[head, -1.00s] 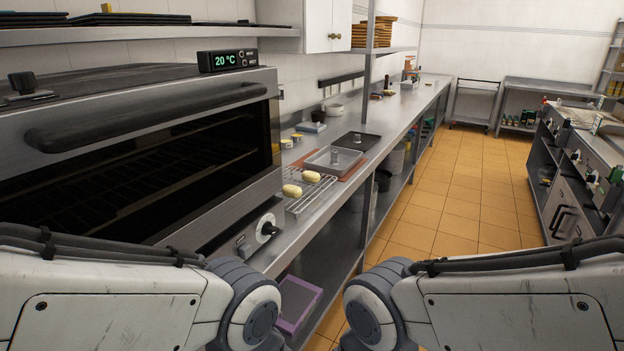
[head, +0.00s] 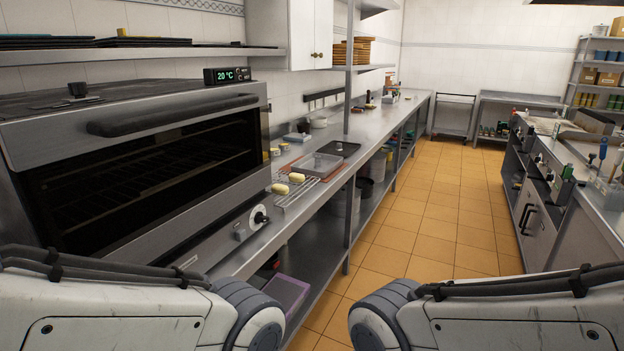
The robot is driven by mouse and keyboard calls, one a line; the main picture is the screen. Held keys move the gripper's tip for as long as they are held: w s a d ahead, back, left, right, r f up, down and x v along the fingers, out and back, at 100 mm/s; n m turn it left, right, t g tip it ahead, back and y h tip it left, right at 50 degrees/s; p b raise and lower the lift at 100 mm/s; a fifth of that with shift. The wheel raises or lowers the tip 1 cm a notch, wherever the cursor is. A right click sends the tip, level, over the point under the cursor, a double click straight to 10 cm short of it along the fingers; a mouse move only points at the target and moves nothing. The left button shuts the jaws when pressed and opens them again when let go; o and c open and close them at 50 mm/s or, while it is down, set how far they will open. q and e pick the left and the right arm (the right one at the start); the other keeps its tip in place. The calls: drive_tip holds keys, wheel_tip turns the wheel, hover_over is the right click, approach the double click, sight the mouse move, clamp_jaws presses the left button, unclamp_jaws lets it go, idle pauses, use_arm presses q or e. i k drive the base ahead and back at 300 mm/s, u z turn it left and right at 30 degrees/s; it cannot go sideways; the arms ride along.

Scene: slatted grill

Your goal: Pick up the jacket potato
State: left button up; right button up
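Two pale yellow, oval potato-like pieces lie on a slatted wire rack (head: 292,199) on the left steel counter, just right of the oven. One piece (head: 280,188) is nearer the oven's side; the other piece (head: 297,177) is a little farther back. At this size I cannot tell which is the jacket potato. My two arms show at the bottom left and bottom right, both well short of the rack. Neither gripper is in the picture.
A closed oven (head: 140,165) fills the left. Behind the rack are a metal tray (head: 316,165) and a dark tray (head: 339,149). A purple bin (head: 287,292) sits on the lower shelf. The tiled floor (head: 440,215) is clear, with another counter at the right.

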sight(294, 177)
drive_tip(key=z, duration=0.7)
drive_tip(key=i, duration=1.45)
drive_tip(key=z, duration=0.35)
drive_tip(key=i, duration=1.2)
drive_tip(key=u, duration=1.1)
drive_tip(key=i, duration=0.8)
drive_tip(key=u, duration=1)
drive_tip(key=i, duration=0.25)
drive_tip(key=u, duration=0.3)
